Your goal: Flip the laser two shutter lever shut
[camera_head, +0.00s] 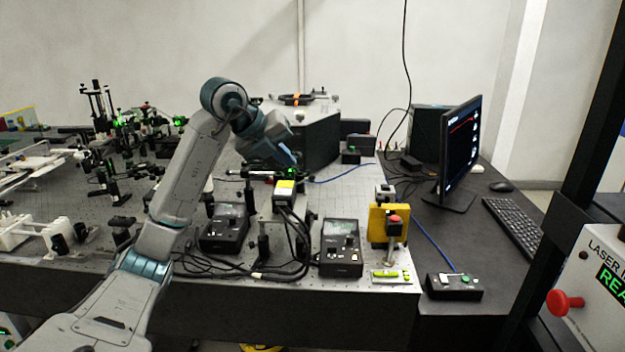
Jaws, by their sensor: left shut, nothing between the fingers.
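My left arm reaches in from the lower left and bends down over the optical bench. Its gripper (287,163) is small and dark in this view; it is shut with nothing held, close to a horizontal tube-like optic (262,174) with a green glow. I cannot tell whether they touch. A yellow-topped block (285,187) on a post stands just below. The laser two shutter lever cannot be made out for certain, nor its position. My right gripper is not in view.
Two black control boxes (225,229) (341,247) stand along the bench front, with black cables between them. A yellow block with a red button (390,224) stands at the right corner. Several optics on posts crowd the left. A monitor (460,148) and keyboard (515,227) are on the right desk.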

